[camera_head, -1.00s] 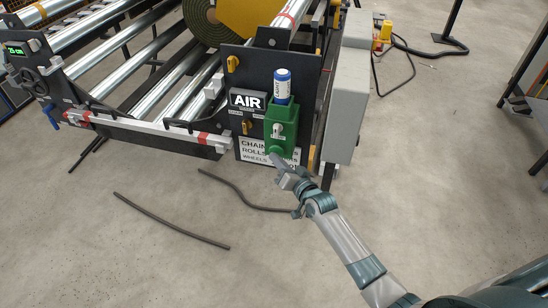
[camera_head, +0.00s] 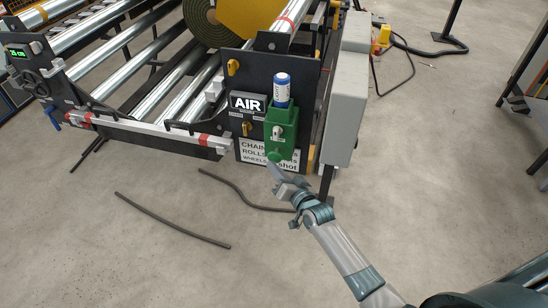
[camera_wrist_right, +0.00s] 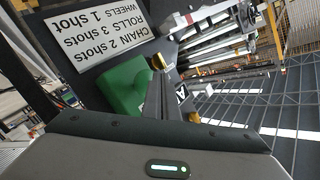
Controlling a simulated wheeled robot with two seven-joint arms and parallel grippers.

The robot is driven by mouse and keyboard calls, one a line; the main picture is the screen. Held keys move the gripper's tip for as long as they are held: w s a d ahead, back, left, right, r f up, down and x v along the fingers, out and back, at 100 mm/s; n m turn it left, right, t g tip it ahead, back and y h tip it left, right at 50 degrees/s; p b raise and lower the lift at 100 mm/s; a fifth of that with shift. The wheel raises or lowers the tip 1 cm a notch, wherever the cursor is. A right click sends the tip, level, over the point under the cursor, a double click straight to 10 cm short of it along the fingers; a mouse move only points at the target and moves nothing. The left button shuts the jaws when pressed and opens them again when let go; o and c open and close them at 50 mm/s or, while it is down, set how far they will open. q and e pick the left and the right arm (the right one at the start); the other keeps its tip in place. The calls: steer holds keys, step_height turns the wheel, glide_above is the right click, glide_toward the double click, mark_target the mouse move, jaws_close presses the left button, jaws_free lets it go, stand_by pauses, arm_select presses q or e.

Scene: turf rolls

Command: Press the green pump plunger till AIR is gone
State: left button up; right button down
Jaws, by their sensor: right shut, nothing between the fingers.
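The green pump (camera_head: 282,130) is mounted on the dark end panel of the machine, with a blue-and-white bottle (camera_head: 282,88) upright on top. Its round green plunger (camera_head: 275,156) sticks out at the bottom. The AIR sign (camera_head: 248,103) shows white letters left of the pump. My right gripper (camera_head: 270,166) is shut and empty, its tip just below the plunger; I cannot tell whether they touch. In the right wrist view, the shut fingers (camera_wrist_right: 160,98) overlap the green pump (camera_wrist_right: 124,92), and the AIR sign (camera_wrist_right: 181,93) is partly hidden behind them. My left gripper is not in view.
A white notice (camera_head: 252,152) about chain, rolls and wheels shots is behind the plunger. A grey box (camera_head: 345,100) stands right of the panel. Metal rollers (camera_head: 160,95) and a turf roll (camera_head: 200,22) are behind. Dark hoses (camera_head: 170,222) lie on otherwise clear floor.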

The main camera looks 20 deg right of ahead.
steer(key=shift+a, duration=0.1)
steer(key=shift+s, duration=0.1)
steer(key=s+a+p, duration=0.1)
steer(key=s, duration=0.1)
steer(key=s+a+p, duration=0.1)
steer(key=s, duration=0.1)
steer(key=shift+a+p, duration=0.35)
steer(key=shift+a, duration=0.05)
stand_by(0.3)
steer(key=shift+f, duration=0.1)
stand_by(0.6)
